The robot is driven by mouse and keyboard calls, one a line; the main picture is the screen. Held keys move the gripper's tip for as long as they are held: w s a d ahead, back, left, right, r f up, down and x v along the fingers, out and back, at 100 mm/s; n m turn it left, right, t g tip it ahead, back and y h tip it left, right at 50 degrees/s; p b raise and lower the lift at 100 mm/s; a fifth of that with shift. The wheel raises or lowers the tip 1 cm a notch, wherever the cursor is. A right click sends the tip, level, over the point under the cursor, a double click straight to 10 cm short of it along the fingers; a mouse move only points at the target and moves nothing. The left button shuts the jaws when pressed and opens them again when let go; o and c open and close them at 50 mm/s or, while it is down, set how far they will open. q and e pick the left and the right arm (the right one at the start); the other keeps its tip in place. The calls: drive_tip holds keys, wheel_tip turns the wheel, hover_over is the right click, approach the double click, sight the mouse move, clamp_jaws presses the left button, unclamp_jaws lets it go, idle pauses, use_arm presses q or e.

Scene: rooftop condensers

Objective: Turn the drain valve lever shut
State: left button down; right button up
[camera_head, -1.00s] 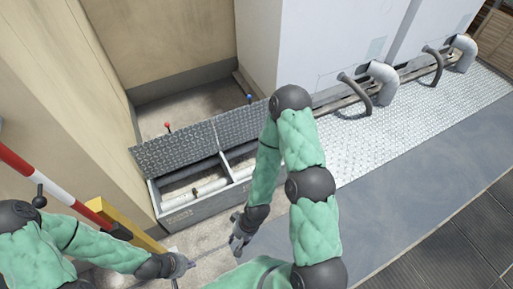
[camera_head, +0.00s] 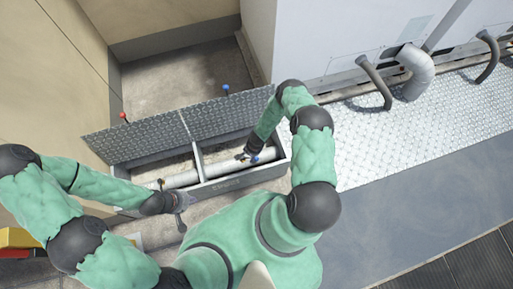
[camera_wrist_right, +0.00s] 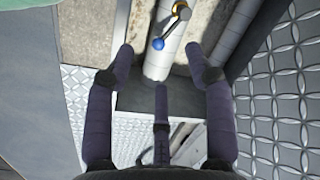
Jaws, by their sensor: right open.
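A valve lever with a blue ball end (camera_wrist_right: 158,44) and a brass-coloured body (camera_wrist_right: 181,10) sits on the pale pipe (camera_wrist_right: 168,58) in the right wrist view. In the head view its blue end (camera_head: 256,159) shows in the right bay of the open trough. My right gripper (camera_wrist_right: 161,62) is open, its fingers spread to either side of the pipe, with the blue ball just ahead of the fingertips and nothing between them. In the head view my right gripper (camera_head: 249,155) is down in the trough. My left gripper (camera_head: 182,205) is by the trough's front left; its jaws are unclear.
The trough's raised chequered lid (camera_head: 160,132) stands along its back edge, and a divider (camera_head: 198,160) splits the trough. Red (camera_head: 123,115) and blue (camera_head: 226,88) knobs show behind the lid. White cabinets (camera_head: 345,45) and curved pipes (camera_head: 417,70) stand right.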

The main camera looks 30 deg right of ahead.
sight(257, 158)
drive_tip(key=w+d+f+m+b, duration=0.1)
drive_tip(key=f+b, duration=0.2)
drive_tip(key=f, duration=0.3)
drive_tip(key=d+f+m+b, duration=0.1)
drive_tip(key=d+f+b, duration=0.1)
drive_tip(key=f, duration=0.5)
drive_tip(key=w+d+f+m+b, duration=0.1)
drive_tip(key=d+f+b, duration=0.1)
drive_tip(key=f, duration=0.4)
drive_tip(key=shift+w+d+f+m+t+h+b, duration=0.15)
drive_tip(key=shift+w+f+m+t+h+b, duration=0.2)
drive_tip(key=shift+b, duration=0.5)
drive_tip(key=shift+r, duration=0.1)
drive_tip(key=shift+c, duration=0.3)
